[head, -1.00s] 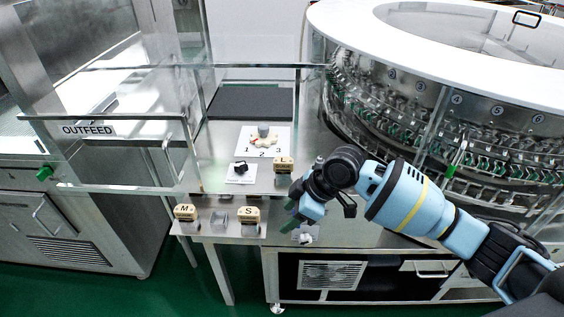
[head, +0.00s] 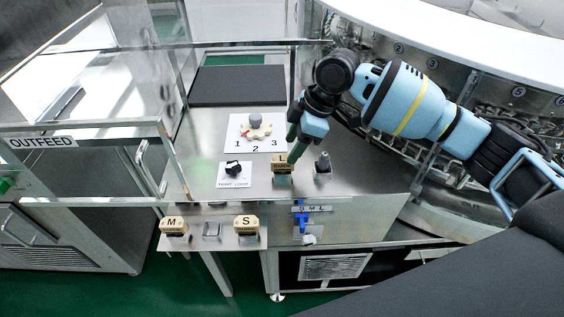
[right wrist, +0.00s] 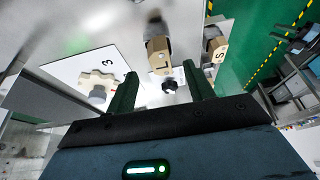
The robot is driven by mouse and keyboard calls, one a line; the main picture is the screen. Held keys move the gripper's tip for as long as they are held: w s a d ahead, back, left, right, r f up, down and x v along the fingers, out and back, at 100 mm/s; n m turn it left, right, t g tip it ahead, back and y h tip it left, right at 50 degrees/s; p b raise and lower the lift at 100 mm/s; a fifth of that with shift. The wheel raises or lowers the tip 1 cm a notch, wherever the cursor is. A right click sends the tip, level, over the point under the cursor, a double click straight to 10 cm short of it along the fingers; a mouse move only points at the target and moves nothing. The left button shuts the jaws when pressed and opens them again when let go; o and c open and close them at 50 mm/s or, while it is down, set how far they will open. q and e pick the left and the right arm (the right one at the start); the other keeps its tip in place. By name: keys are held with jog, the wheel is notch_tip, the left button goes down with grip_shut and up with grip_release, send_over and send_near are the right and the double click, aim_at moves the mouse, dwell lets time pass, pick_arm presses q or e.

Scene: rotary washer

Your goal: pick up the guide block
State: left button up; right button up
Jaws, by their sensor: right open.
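A tan guide block (head: 283,166) with a dark label on its front stands on the steel table, right of the knob panels. Two similar tan blocks, marked M (head: 174,226) and S (head: 246,224), stand on the lower front shelf. My left gripper is not in view.
A dial (head: 255,127) with positions 1, 2, 3 and a black knob (head: 233,168) are close left of the block. A metal post (head: 322,165) stands close right. A blue part (head: 301,219) sits below a size label. Clear panels and the round washer surround the table.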

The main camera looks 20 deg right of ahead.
aim_at(283, 158)
jog(key=shift+a+x, duration=0.15)
jog(key=shift+x, duration=1.3)
jog(key=shift+a+x, duration=0.1)
jog(key=shift+x, duration=1.3)
jog(key=shift+r, duration=0.15)
jog(key=shift+c, duration=0.4)
grip_shut()
